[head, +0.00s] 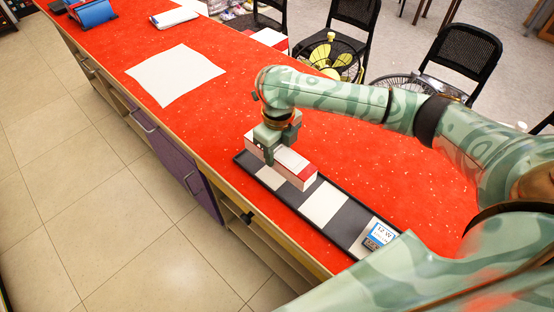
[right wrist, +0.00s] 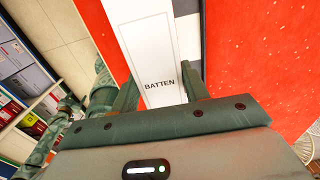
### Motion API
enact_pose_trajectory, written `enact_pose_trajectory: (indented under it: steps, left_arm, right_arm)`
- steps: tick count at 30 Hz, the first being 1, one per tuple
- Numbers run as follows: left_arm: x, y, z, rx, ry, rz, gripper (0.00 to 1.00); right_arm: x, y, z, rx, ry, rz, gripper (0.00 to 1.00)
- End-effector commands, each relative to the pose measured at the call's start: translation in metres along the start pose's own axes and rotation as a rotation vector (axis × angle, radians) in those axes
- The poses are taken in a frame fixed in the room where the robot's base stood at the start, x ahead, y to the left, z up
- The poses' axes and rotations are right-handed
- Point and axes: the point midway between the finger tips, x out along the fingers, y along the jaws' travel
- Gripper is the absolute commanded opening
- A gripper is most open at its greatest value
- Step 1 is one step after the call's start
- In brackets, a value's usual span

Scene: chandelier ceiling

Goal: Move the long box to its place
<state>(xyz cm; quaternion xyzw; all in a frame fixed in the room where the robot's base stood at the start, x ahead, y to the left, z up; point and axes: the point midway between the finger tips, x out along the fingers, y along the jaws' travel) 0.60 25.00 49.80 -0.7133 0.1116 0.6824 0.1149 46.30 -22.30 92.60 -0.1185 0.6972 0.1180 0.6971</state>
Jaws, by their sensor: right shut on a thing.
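The long box (head: 294,167) is white with a red part and lies lengthwise along a dark tray (head: 348,222) with pale patches. In the right wrist view the box (right wrist: 147,45) shows a white face marked BATTEN. My right gripper (head: 268,152) is shut on the box near its far end. Its fingers (right wrist: 160,88) stand on either side of the box in the wrist view. The box is over the tray; I cannot tell whether it touches the tray floor. My left gripper is not in view.
A small blue and white box (head: 380,234) marked 12 W sits at the tray's near end. A white sheet (head: 175,75) lies farther along the red counter (head: 220,112).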

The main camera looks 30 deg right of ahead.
Motion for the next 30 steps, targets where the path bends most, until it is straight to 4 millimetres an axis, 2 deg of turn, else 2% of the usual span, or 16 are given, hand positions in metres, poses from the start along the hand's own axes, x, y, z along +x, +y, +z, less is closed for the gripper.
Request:
enact_pose_trajectory:
  steps: [1, 8, 13, 15, 26, 27, 28, 30]
  left_arm:
    - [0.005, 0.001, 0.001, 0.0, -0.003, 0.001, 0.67]
    - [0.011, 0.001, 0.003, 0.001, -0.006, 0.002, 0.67]
    - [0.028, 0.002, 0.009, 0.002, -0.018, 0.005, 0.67]
    - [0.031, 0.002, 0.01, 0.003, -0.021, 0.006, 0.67]
    - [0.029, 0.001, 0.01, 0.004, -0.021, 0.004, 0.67]
    - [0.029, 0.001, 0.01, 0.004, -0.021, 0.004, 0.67]
    - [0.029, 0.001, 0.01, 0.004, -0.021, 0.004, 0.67]
    - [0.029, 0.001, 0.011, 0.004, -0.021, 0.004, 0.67]
  right_arm:
    - [0.007, -0.002, 0.003, 0.001, 0.001, 0.001, 0.19]
    - [0.017, -0.009, 0.009, 0.001, 0.0, 0.001, 0.19]
    - [0.047, -0.012, 0.011, -0.001, 0.005, 0.003, 0.19]
    - [0.053, -0.013, 0.011, 0.0, 0.001, 0.001, 0.19]
    - [0.053, -0.013, 0.011, -0.001, -0.001, -0.001, 0.19]
    - [0.053, -0.013, 0.011, -0.001, -0.001, -0.001, 0.56]
    - [0.053, -0.013, 0.011, -0.001, -0.001, -0.001, 0.65]
    - [0.053, -0.013, 0.011, -0.001, -0.001, -0.001, 0.67]
